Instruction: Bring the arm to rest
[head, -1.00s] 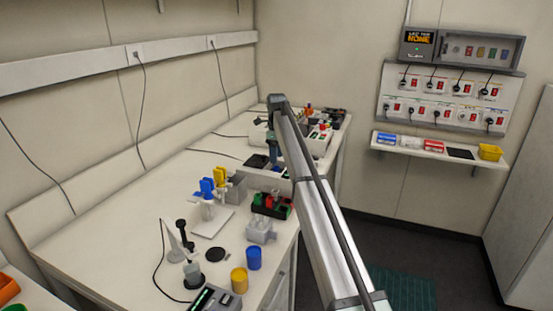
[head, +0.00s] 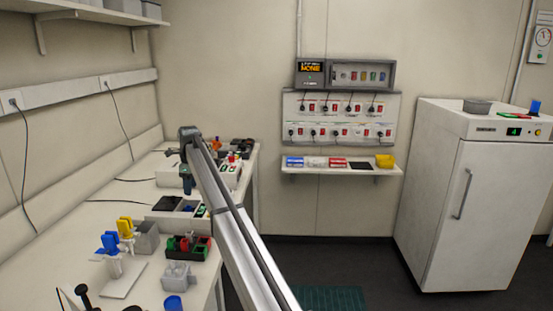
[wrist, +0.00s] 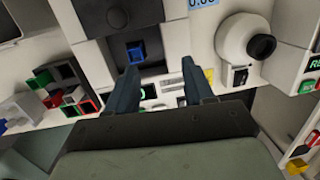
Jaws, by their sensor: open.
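My arm (head: 232,224) reaches from the bottom of the head view out over the far part of the bench. My gripper (wrist: 160,76) shows in the wrist view with its two dark fingers apart and nothing between them. It is above bench equipment, and a small blue square piece (wrist: 135,53) in a dark recess lies just beyond the left finger. In the head view the gripper (head: 187,184) hangs down at the bench's right side, and its fingertips are too small to make out clearly.
On the bench stand a blue and yellow holder (head: 112,240), a rack with red and green pieces (head: 190,248) and a grey block (head: 178,277). A white knobbed device (wrist: 238,40) is close right of the gripper. A shelf (head: 340,171) and white cabinet (head: 470,210) stand beyond open floor.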

